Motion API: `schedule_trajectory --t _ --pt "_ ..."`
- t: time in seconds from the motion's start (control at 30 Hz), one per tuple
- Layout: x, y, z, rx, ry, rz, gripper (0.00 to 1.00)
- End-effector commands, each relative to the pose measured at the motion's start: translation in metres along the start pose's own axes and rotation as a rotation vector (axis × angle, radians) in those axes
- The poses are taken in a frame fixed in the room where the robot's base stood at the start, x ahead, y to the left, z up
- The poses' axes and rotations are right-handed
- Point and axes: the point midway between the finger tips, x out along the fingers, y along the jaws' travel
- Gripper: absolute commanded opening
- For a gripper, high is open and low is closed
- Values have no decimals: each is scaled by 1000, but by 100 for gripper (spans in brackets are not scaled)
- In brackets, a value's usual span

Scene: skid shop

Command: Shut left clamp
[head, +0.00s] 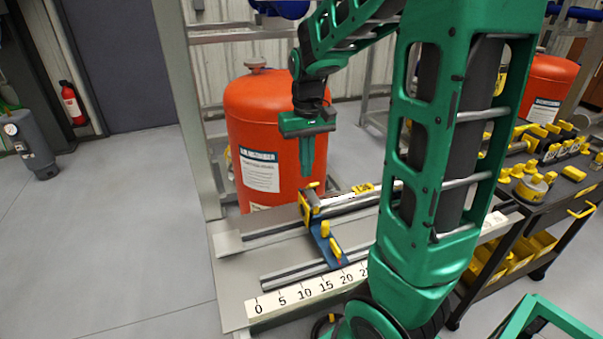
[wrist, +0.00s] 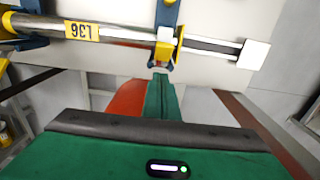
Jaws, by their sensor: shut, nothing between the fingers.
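The left clamp (head: 323,236) is a blue bracket with yellow parts near the left end of the bench. It sits around a grey metal rod, and a yellow plate stands upright at the rod. In the wrist view the same clamp (wrist: 164,42) shows at the top centre. My gripper (head: 307,172) is green, points down and has its fingers together, empty. It is just above and behind the clamp's yellow upper part. In the wrist view my fingertips (wrist: 160,75) end just below the clamp. I cannot tell whether they touch it.
A ruler (head: 305,293) runs along the bench's front edge. A red-orange tank (head: 262,125) stands close behind my gripper. The rod carries a yellow L36 label (wrist: 81,31). A second blue-and-yellow clamp (wrist: 28,12) shows at left. A cart (head: 535,205) with yellow parts is at right.

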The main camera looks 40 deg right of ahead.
Motion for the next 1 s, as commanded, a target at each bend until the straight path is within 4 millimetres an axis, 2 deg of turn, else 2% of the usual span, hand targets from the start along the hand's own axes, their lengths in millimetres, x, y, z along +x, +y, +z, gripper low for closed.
schedule_trajectory --t 0.23,1.0 --pt "-6 0 -1 0 1 0 0" --pt "-58 0 -9 1 2 0 0"
